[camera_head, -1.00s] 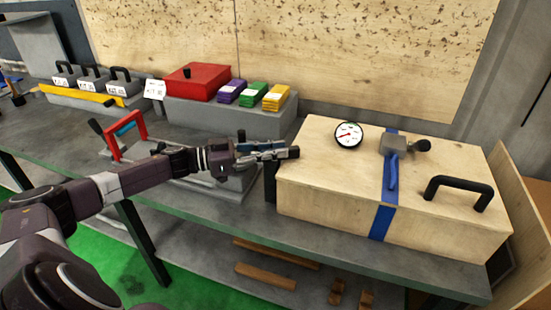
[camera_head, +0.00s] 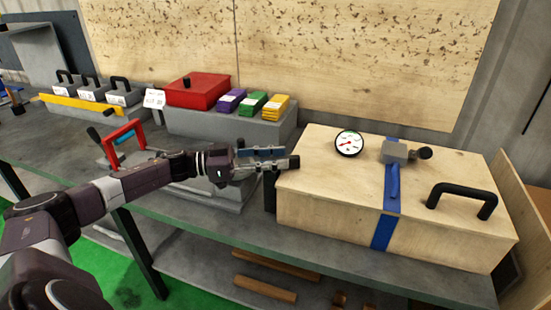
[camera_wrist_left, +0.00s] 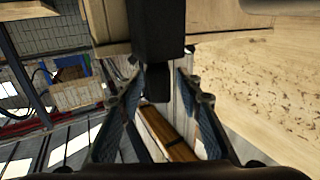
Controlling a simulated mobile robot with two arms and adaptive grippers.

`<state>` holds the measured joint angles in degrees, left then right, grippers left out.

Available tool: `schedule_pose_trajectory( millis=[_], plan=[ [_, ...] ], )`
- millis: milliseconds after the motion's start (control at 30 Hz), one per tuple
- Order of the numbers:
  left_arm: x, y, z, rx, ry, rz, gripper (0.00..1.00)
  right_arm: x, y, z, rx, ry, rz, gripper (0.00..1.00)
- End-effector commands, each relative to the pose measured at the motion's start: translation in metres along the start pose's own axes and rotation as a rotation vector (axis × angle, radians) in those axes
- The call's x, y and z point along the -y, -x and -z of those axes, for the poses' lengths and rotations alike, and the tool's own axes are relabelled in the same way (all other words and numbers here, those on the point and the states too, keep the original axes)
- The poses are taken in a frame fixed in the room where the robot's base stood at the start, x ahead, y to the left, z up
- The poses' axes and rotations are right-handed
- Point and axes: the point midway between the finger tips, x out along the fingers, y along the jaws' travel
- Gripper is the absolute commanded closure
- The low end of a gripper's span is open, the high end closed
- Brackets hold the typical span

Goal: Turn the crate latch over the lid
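The pale wooden crate (camera_head: 340,215) stands on the bench at the right, with its flat wooden lid (camera_head: 325,170) on top. A black bar, which looks like the crate latch (camera_head: 270,192), is at the crate's left end; its upper part is hidden behind my gripper. My left gripper (camera_head: 279,158) is at the crate's left edge, above the visible part of this bar. In the left wrist view its fingers (camera_wrist_left: 158,82) are spread, with the black bar (camera_wrist_left: 157,35) in line with the gap. I cannot tell whether they touch it. My right gripper is out of view.
A pressure gauge (camera_head: 349,144), blue strap (camera_head: 392,190), grey clamp (camera_head: 400,151) and black handle (camera_head: 462,199) are on the crate. A red box (camera_head: 197,91) and coloured packs (camera_head: 252,103) stand behind on a grey block.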

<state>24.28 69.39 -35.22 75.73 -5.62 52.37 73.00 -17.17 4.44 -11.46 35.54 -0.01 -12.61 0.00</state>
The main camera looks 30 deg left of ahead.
Motion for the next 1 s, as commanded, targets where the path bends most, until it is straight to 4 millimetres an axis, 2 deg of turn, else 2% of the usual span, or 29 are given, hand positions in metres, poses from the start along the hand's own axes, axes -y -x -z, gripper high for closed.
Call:
schedule_pose_trajectory(
  millis=[233,367,800,1000],
  plan=[
    [0.000,0.001,-0.001,0.002,0.000,0.000,0.67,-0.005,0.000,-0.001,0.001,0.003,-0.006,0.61],
    [0.000,0.011,-0.002,0.005,0.002,0.001,0.67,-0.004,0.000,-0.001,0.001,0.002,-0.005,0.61],
    [0.000,0.093,-0.002,0.007,0.001,0.001,0.67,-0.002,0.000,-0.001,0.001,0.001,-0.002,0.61],
    [0.000,0.116,-0.001,0.003,0.001,0.000,0.67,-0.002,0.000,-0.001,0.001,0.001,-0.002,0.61]
  ],
)
